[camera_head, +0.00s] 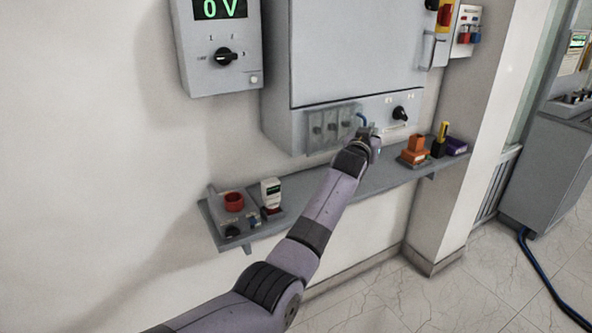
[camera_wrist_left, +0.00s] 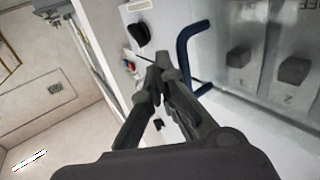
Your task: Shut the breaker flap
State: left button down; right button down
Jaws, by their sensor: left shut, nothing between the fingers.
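The breaker box (camera_head: 333,126) sits on the lower front of the grey cabinet. In the left wrist view, its numbered breaker switches (camera_wrist_left: 293,70) show at the right. The flap's blue handle (camera_wrist_left: 188,52) stands beside them, and it shows small in the head view (camera_head: 361,119). The flap's panel looks clear; I cannot tell its exact angle. My left gripper (camera_head: 371,142) is in front of the cabinet's lower edge, near the handle. In the wrist view its fingertips (camera_wrist_left: 163,64) are together and empty, just left of the handle, apparently apart from it. My right gripper is not in view.
A grey shelf (camera_head: 385,178) runs below the cabinet. Orange blocks (camera_head: 415,149) and a yellow tool (camera_head: 440,139) stand at its right; a red-topped item (camera_head: 233,201) and a meter (camera_head: 270,194) stand at its left. A black knob (camera_head: 400,113) is right of the handle.

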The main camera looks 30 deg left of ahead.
pick_arm(q)
jog(key=s, duration=1.2)
jog(key=s+f+m+g, duration=0.1)
jog(key=s+f+g, duration=0.1)
jog(key=f, duration=1.2)
jog(key=s+f+g, duration=0.2)
jog(key=f+g, duration=0.1)
jog(key=f, duration=1.1)
jog(key=s+a+f+g, duration=0.1)
jog(key=s+f+g, duration=0.1)
jog(key=s+f, duration=0.65)
jog(key=s+f+g, duration=0.1)
jog(key=s+f, duration=0.5)
jog(key=f, duration=0.6)
jog(key=s+a+f+g, duration=0.1)
jog(key=s+f+g, duration=0.1)
jog(key=s+f, duration=0.7)
jog(key=s+a+f+g, duration=0.1)
jog(key=s+f, duration=0.5)
jog(key=s, duration=0.7)
jog(key=s+a+f+g, duration=0.2)
jog(key=s+f, duration=0.4)
jog(key=s, duration=0.7)
jog(key=s+a+f+m+g, duration=0.1)
jog(key=s+f, duration=0.5)
jog(key=s, duration=0.8)
jog(key=a+g, duration=0.1)
jog(key=g, duration=0.1)
jog(key=shift+f+g, duration=0.3)
jog(key=shift+g, duration=0.1)
